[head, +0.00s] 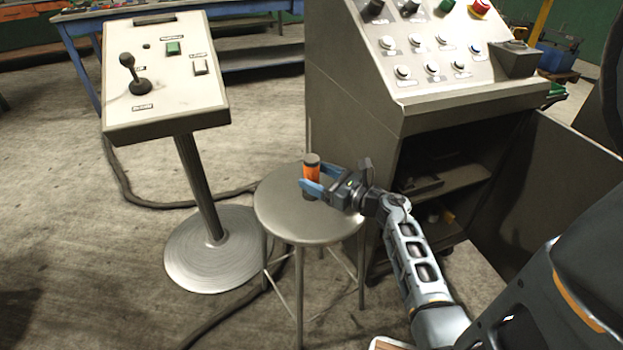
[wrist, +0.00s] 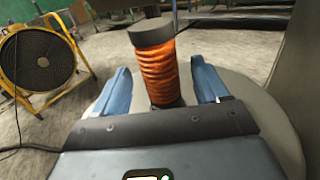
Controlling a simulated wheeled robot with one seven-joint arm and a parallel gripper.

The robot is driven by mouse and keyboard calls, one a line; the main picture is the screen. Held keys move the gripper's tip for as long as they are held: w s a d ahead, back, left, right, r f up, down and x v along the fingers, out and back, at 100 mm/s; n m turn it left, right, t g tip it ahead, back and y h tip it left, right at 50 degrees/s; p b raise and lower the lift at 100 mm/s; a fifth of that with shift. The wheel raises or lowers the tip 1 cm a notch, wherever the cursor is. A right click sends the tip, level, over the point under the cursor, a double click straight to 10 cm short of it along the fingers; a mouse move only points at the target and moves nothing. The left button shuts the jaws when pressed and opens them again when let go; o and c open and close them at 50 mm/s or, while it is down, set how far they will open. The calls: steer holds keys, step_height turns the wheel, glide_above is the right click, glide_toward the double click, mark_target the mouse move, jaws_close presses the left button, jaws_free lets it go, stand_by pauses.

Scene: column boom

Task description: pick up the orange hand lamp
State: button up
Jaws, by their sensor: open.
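The orange hand lamp (head: 312,174) has a dark grey cap and stands upright on the round metal stool (head: 283,217). My gripper (head: 311,187) is at the lamp, with its blue fingers level with the lamp's body. In the wrist view the ribbed orange lamp (wrist: 158,72) stands between the two open fingers of my gripper (wrist: 165,88), with a visible gap on each side. The lamp's foot is partly hidden behind the gripper body.
A joystick pedestal (head: 165,80) stands left of the stool. A grey control cabinet (head: 350,110) with an open lower compartment stands close on the right. A cable (head: 150,203) runs on the floor. A yellow-framed fan (wrist: 40,62) shows in the wrist view.

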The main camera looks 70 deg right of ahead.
mark_target(306, 173)
steer(key=shift+f+x, duration=0.2)
steer(key=shift+x, duration=1.8)
steer(key=shift+c, duration=0.4)
steer(key=c, duration=1.2)
